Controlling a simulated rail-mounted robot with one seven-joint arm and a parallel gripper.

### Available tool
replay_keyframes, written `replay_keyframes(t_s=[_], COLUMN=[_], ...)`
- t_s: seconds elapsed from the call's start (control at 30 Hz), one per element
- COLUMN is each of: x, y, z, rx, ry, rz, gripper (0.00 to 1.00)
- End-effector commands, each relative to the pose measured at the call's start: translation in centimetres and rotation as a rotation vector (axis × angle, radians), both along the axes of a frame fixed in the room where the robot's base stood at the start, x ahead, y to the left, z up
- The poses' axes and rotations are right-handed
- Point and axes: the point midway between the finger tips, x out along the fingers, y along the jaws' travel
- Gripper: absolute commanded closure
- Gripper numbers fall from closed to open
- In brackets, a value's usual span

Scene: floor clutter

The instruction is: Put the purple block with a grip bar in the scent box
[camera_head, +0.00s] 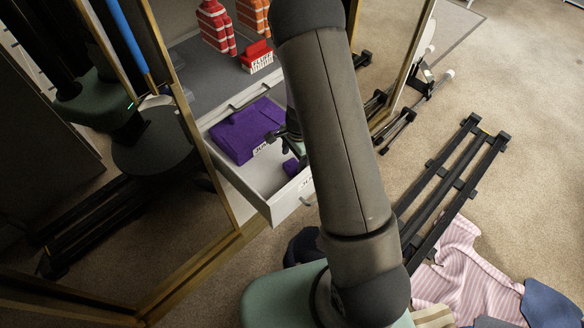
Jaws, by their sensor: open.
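A white drawer (273,188) stands pulled out of a gold-framed cabinet. A large flat purple item (237,128) lies in it, with a white label at its near edge. A smaller purple piece (291,167) lies in the drawer near its front; it looks like a block, but my arm partly covers that area and I cannot make out a grip bar. My gripper (282,141) is open over the drawer, by the right edge of the large purple item. My arm hides its wrist side. I cannot tell which thing is the scent box.
A red block (257,57) with a white label stands on the grey cabinet floor, near red striped (216,27) and orange striped (253,14) items. A black rack (455,180) and pink striped cloth (465,270) lie on the carpet.

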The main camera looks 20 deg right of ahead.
Motion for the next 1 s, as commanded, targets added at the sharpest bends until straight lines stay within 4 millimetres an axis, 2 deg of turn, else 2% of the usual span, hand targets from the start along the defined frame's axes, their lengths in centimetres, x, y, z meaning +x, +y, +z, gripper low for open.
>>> replay_keyframes(t_s=[0.03,0.17,0.4,0.43,0.6,0.67,0.7,0.87,1.0], x=[-0.2,-0.3,-0.2,-0.2,-0.2,-0.2,-0.2,-0.2,-0.2], y=[0.3,0.4,0.5,0.5,0.5,0.5,0.5,0.5,0.5], z=[-1.2,-2.9,-3.1,-3.1,-3.1,-3.1,-3.1,-3.1,-1.8], rx=[0.001,0.000,0.000,0.000,0.000,0.000,0.000,0.000,-0.001], ry=[0.004,0.003,0.000,0.000,0.001,0.001,0.001,0.001,-0.001], rz=[0.000,-0.001,0.001,0.001,0.001,0.000,0.001,0.001,0.001], gripper=[0.32,0.32,0.32,0.35,0.80,0.80,0.84,0.84,0.84])
